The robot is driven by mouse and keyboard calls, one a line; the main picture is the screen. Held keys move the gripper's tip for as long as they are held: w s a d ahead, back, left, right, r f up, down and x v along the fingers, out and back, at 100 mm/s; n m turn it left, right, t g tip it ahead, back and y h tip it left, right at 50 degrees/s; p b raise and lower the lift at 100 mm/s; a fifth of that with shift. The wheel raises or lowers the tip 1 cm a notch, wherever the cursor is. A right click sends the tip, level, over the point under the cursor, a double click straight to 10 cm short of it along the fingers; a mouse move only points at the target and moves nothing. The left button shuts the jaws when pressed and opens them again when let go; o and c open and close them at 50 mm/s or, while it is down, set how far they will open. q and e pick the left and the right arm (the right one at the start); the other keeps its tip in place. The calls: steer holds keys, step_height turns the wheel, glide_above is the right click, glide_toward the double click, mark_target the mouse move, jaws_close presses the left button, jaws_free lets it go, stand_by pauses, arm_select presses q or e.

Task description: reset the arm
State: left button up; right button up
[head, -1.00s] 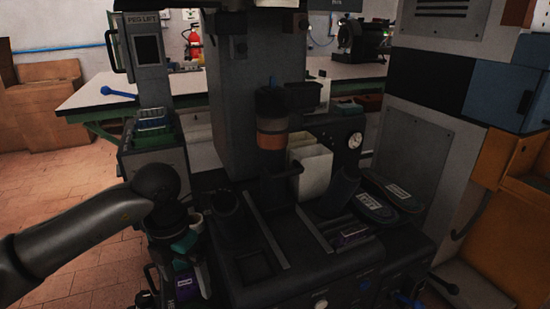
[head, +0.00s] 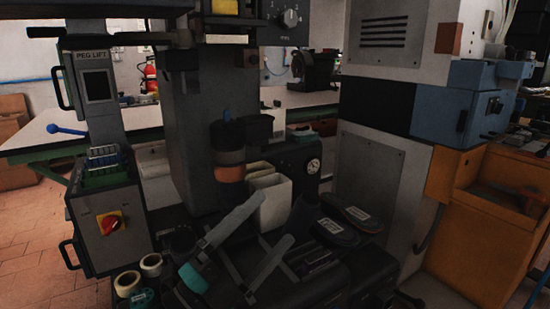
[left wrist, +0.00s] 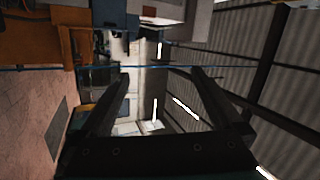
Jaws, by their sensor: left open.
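My left gripper (head: 272,220) shows low in the middle of the head view. Its two grey fingers stand apart and point up and to the right, in front of the dark press base. In the left wrist view its dark fingers (left wrist: 160,78) are spread with nothing between them. No right gripper shows in either view.
The press column (head: 190,120) and white bins (head: 270,203) stand behind the gripper. Shoe soles (head: 340,228) lie right of it. The peg lift (head: 100,205) is at left, with tape rolls (head: 150,263) below. An orange cabinet (head: 460,230) is at right.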

arm_select(q)
steer(key=w+a+f+n+t+y, duration=0.1)
steer(key=a+f+n+y, duration=1.2)
steer(key=n+y, duration=0.4)
steer(key=s+a+f+n+g+h, duration=0.15)
steer(key=s+f+n+g, duration=0.35)
steer(key=s+f+g, duration=1.15)
steer(key=s+f+t+p, duration=0.2)
steer(key=s+f+t, duration=0.1)
steer(key=f, duration=1.1)
steer(key=s+a+r+g+p, duration=0.1)
steer(key=s+r+p, duration=0.1)
steer(key=s+p, duration=0.7)
steer(key=s+a+r+g+p, duration=0.1)
steer(key=s+p, duration=0.8)
steer(key=p, duration=0.7)
steer(key=shift+s+a+r+y, duration=0.15)
steer(key=shift+a+r+y, duration=0.2)
arm_select(e)
steer(key=s+d+r+g, duration=0.1)
steer(key=s+r, duration=0.1)
steer(key=s, duration=0.7)
steer(key=s+d+r+g, duration=0.1)
steer(key=s+d+r, duration=0.1)
steer(key=s, duration=0.7)
steer(key=shift+s, duration=0.3)
steer(key=shift+d, duration=0.1)
